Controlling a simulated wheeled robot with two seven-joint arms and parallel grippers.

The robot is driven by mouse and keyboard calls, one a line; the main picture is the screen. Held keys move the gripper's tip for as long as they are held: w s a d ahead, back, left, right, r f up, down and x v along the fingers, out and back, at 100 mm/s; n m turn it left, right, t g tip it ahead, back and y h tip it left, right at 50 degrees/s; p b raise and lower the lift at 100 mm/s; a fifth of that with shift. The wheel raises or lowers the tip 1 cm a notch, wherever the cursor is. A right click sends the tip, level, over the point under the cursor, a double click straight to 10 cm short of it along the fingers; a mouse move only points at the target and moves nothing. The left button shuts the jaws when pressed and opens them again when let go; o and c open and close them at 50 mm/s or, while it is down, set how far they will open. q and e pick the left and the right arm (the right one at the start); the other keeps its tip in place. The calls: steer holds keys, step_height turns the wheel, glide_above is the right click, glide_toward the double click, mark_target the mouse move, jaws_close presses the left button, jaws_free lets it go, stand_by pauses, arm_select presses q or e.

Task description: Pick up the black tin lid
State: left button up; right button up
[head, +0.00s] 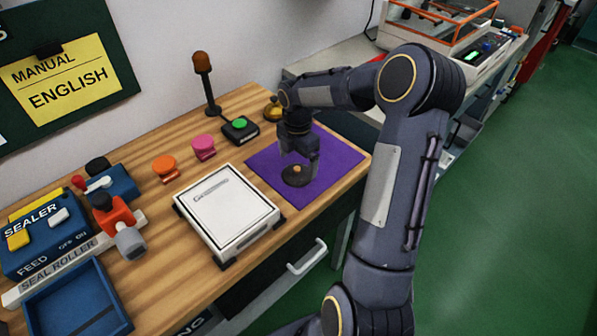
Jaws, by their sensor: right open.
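The black tin lid (291,181) is a round dark disc with a small tan knob on top. It lies on the purple mat (335,157) at the right end of the wooden table. My right gripper (299,168) points down right over the lid, with its fingers open around or just above the knob. Whether the fingers touch the knob I cannot tell. My left gripper is not in the head view.
A white scale-like box (226,212) stands left of the mat. Behind are a green-button box (240,129), a brass bell (273,110), a pink knob (204,147) and an orange knob (164,167). A blue sealer (40,245) and blue tray (75,300) fill the left.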

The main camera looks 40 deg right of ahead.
mark_target(297, 169)
steer(key=shift+a+f, duration=0.1)
steer(key=shift+f, duration=1.45)
steer(key=shift+c, duration=0.2)
steer(key=shift+s, duration=0.1)
steer(key=c, duration=1.2)
steer(key=shift+c, duration=0.4)
steer(key=shift+a, duration=0.1)
